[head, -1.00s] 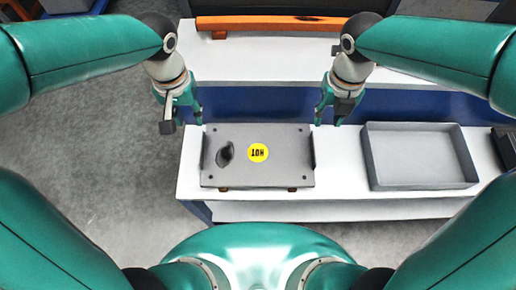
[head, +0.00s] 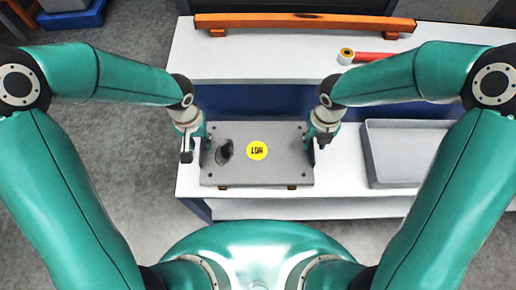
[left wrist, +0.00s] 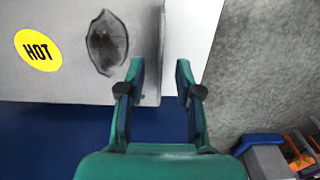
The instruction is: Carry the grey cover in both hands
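The grey cover (head: 275,168) lies flat on the white bench, with a yellow HOT sticker (head: 257,151) and a dark patch (head: 224,151) on its top. The left wrist view also shows the cover (left wrist: 70,80). My left gripper (head: 198,142) is at the cover's left edge. In the left wrist view the left gripper (left wrist: 160,85) is open, with the cover's raised edge in line with the gap between its fingers and no visible grip. My right gripper (head: 317,138) is at the cover's right edge and looks open; its fingertips are small and partly hidden.
A grey tray (head: 400,182) stands on the bench to the right, partly behind my right arm. An orange bar (head: 300,22) and a red roll-like object (head: 370,57) lie on the white rear surface. Grey floor (head: 120,170) is clear at the left.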

